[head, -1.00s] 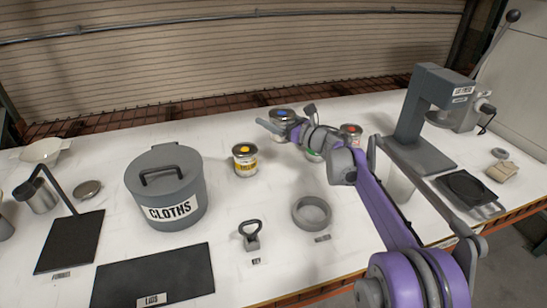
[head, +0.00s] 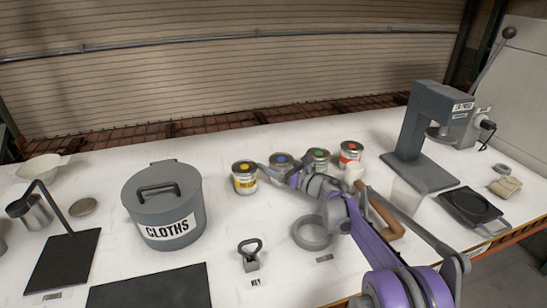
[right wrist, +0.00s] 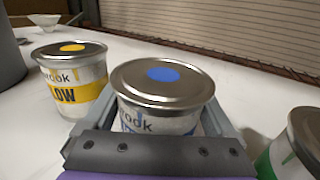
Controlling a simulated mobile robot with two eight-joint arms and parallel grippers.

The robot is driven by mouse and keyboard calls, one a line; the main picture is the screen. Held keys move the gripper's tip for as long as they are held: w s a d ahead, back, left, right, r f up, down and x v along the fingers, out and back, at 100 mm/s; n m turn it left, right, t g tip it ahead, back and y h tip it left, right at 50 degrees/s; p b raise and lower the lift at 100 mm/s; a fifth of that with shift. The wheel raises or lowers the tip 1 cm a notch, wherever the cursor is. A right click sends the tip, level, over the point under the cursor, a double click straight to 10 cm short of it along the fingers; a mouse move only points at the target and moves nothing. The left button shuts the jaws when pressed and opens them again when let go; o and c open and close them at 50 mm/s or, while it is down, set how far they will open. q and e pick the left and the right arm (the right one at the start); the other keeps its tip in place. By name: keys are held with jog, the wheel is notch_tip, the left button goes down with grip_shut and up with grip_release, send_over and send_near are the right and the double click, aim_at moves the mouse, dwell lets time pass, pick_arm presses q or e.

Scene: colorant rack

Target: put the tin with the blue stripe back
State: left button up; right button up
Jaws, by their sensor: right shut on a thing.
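The tin with the blue stripe (head: 281,161) has a metal lid with a blue dot; it also shows upright in the right wrist view (right wrist: 162,88). My right gripper (head: 277,175) is shut around its sides, and the fingers and wrist hide most of its label. The tin is between the yellow tin (head: 244,178) on its left and the green-dotted tin (head: 318,157) on its right, apart from the yellow one. I cannot tell whether its base touches the table. My left gripper is not in view.
A red-labelled tin (head: 350,153) stands right of the green one. A grey CLOTHS bin (head: 165,212) is at the left. A grey ring (head: 311,233) and an opener (head: 250,255) lie in front. A grey press (head: 425,140) stands at the right. Clear table lies behind the tins.

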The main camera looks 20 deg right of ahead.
aim_at(281, 170)
jog(key=shift+f, duration=0.1)
jog(key=o, duration=1.5)
jog(key=shift+s+d+r, duration=0.15)
jog(key=shift+s+r, duration=0.05)
jog(key=v, duration=0.7)
